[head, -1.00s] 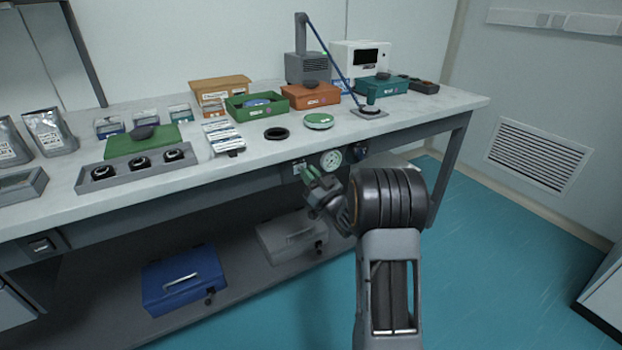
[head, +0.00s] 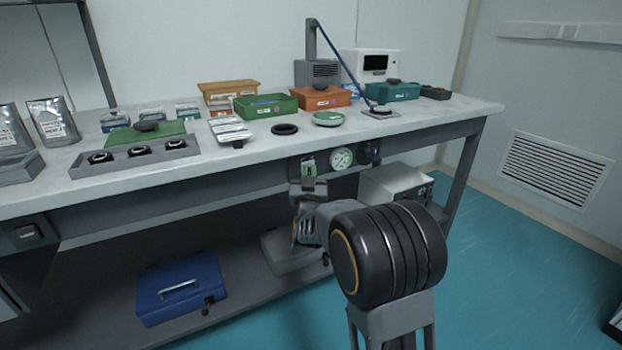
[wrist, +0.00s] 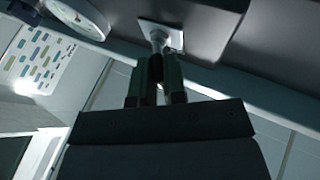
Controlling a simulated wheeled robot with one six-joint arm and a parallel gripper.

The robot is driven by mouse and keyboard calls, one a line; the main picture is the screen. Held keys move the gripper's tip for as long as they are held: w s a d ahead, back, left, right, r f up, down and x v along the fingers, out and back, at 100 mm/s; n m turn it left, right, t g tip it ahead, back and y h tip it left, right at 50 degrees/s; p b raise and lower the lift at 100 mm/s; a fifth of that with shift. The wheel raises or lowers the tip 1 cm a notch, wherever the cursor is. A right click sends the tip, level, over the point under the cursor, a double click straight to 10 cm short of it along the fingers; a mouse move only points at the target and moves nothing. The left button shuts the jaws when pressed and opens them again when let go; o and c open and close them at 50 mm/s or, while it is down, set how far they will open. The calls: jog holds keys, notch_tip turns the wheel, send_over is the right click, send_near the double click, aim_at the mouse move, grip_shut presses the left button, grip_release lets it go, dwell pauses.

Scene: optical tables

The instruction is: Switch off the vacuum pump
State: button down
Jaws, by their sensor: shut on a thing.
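My gripper (head: 309,170) is at the panel under the front edge of the bench. In the wrist view its two fingers (wrist: 157,72) are shut on the metal lever of a toggle switch (wrist: 158,36), which stands out from a small pale square plate. In the head view the gripper hides most of the switch. A round dial gauge (head: 341,158) is just right of the gripper, and its rim also shows in the wrist view (wrist: 78,16). A pale box-shaped unit (head: 392,183), possibly the pump, stands under the bench to the right.
A dark round knob (head: 369,152) is right of the gauge. The bench top (head: 440,115) above holds bins, lens trays and a lamp-like stand (head: 311,62). A blue case (head: 180,287) and a grey case (head: 290,252) lie on the lower shelf. Teal floor is clear at right.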

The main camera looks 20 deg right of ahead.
dwell(0.6)
jog(key=c, duration=1.2)
grip_release()
jog(key=p+v, duration=0.1)
jog(key=v, duration=1.2)
jog(key=shift+s+a+f+p, duration=0.15)
jog(key=shift+s+a+p, duration=0.1)
jog(key=shift+a+p, duration=0.1)
